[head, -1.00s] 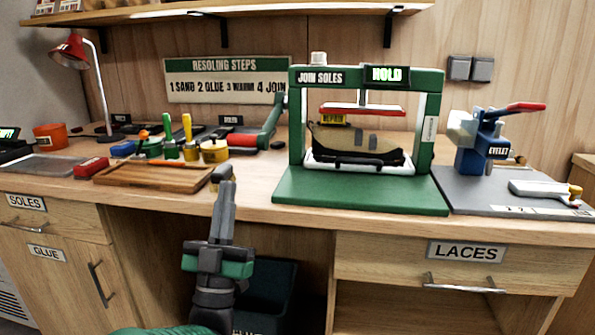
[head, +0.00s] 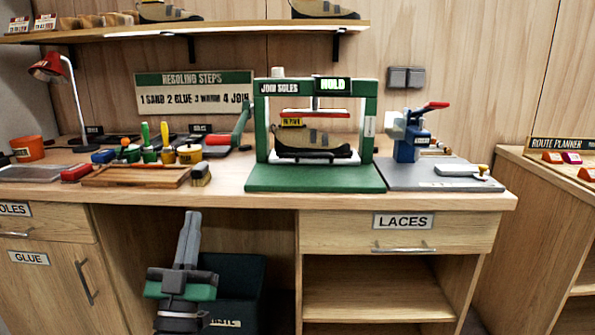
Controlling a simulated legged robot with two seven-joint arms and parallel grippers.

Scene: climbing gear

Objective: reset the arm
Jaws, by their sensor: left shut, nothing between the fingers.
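My left gripper (head: 188,226) shows low at the left of centre in the head view. Its fingers are together, pointing up, with nothing between them. It is in front of the open space under the workbench (head: 225,196), below the bench edge and apart from the tools on top. My right gripper is not in view.
A green press (head: 315,178) marked HOLD holds a shoe (head: 308,140) on the bench. A blue eyelet tool (head: 405,150) stands to its right. A wooden tray (head: 135,178) and brush (head: 201,176) lie left. A dark bin (head: 240,275) stands beside my gripper.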

